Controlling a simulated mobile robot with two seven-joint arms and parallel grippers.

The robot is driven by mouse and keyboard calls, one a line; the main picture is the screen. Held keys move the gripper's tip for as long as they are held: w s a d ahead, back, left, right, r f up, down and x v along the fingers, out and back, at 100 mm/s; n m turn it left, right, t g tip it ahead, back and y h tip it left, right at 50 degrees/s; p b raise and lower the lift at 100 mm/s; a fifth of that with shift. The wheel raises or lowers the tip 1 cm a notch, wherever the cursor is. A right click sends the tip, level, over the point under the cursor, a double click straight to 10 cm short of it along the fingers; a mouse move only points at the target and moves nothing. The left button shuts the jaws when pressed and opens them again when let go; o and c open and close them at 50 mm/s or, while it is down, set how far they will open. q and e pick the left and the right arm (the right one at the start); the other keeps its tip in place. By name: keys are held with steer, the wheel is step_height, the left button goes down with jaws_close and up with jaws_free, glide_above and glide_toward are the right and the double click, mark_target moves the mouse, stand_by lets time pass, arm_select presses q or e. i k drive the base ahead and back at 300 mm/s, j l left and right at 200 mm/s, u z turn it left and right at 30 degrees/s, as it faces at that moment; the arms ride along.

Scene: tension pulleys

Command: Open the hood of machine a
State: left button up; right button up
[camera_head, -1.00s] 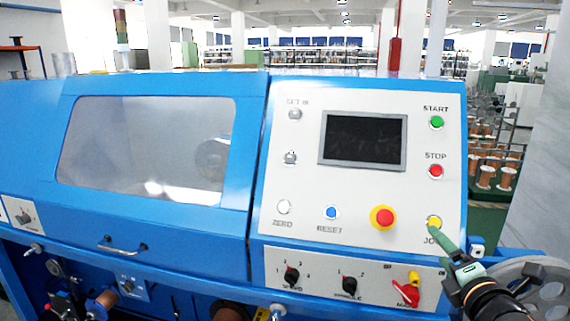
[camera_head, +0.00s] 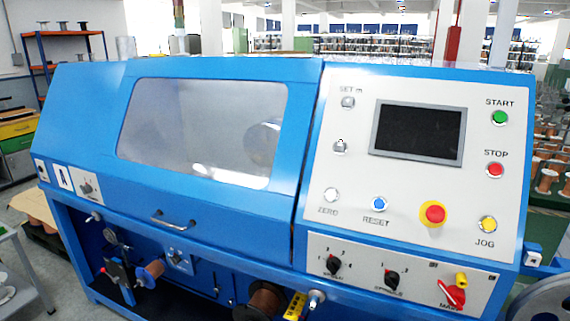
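Machine A is a blue machine with an "A" label (camera_head: 64,178) on its front left. Its blue hood (camera_head: 110,150) has a large clear window (camera_head: 200,130) and looks closed. A metal handle (camera_head: 172,222) sits on the hood's lower front edge. A round part shows dimly behind the window. Neither of my grippers is in view now, and nothing touches the handle.
Right of the hood is a control panel with a dark screen (camera_head: 417,132), a green START button (camera_head: 499,118), and a red emergency stop (camera_head: 433,213). Spools (camera_head: 265,300) sit below the hood. A grey table (camera_head: 25,275) stands at the left.

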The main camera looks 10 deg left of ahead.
mark_target(255, 222)
steer(key=u, duration=0.75)
steer(key=i+j+u, duration=0.25)
steer(key=i, duration=0.15)
steer(key=i+j+u, duration=0.1)
steer(key=i+u, duration=0.2)
steer(key=i, duration=0.1)
